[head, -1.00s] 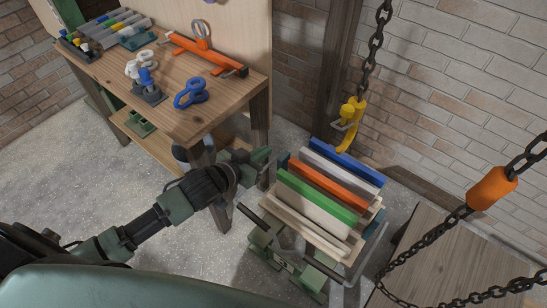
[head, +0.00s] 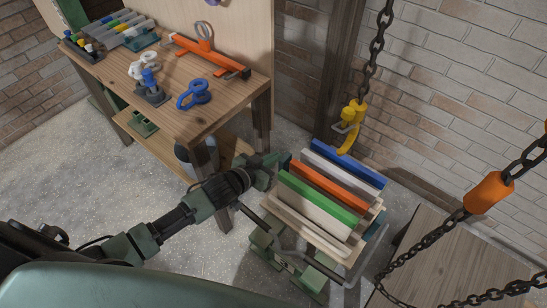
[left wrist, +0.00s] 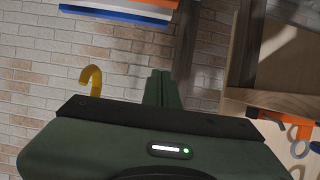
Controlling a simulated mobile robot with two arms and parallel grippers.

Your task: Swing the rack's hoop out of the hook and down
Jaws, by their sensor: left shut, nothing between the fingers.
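The rack (head: 262,240) is a green frame on the floor, holding several coloured boards (head: 318,203). A grey hoop (head: 357,269) runs low along the rack's right side; part of it is hidden by boards. The yellow hook (head: 348,128) hangs on a chain above the rack's far end and looks clear of the hoop. It also shows in the left wrist view (left wrist: 92,79). My left gripper (head: 284,160) is shut and empty beside the boards' left end, lower than the hook. Its fingers (left wrist: 165,88) are together in the left wrist view. My right gripper is out of view.
A wooden workbench (head: 215,118) with tools stands at the left, close to my left arm. Another chain with an orange sleeve (head: 489,192) hangs at the right. A wooden platform (head: 425,255) lies right of the rack. A brick wall (head: 470,80) is behind.

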